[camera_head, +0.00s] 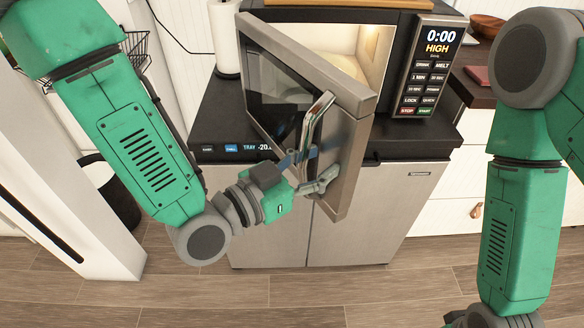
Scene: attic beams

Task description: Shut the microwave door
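The microwave (406,20) stands on a dark-topped cabinet, its lit interior showing. Its steel-framed door (345,165) with a dark window stands wide open, swung out toward me and hinged at the left. The curved metal door handle (318,112) is on the door's outer face. My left gripper (318,167) is at the handle's lower end, close against the door. Its two fingers are spread apart, one above the other, near the handle; whether they touch it I cannot tell.
A paper towel roll (226,40) stands left of the microwave. The control panel (427,65) reads 0:00 HIGH. The cabinet (385,205) below has steel doors. A wooden bowl (487,26) sits on the right counter. A dark bin (108,190) is at left. The wooden floor in front is clear.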

